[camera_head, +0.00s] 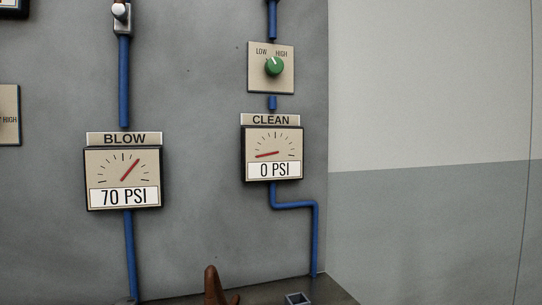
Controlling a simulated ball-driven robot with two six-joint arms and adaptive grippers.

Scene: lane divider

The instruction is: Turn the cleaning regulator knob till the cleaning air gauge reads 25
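The cleaning regulator knob (274,67) is green and round, on a beige plate (287,86) marked LOW at left and HIGH at right. Its white pointer mark is near the top, tilted slightly left toward LOW. Below it is the cleaning air gauge (272,153) under a CLEAN label (271,120). Its display reads 0 PSI, and its red needle points left and slightly down. Neither of my grippers shows in the head view.
Left of it, a BLOW gauge (123,178) reads 70 PSI. Blue pipes (124,80) run along the grey wall panel (200,130). At the bottom are a brown upright object (212,286) and a small square socket (298,299). The space before the knob is clear.

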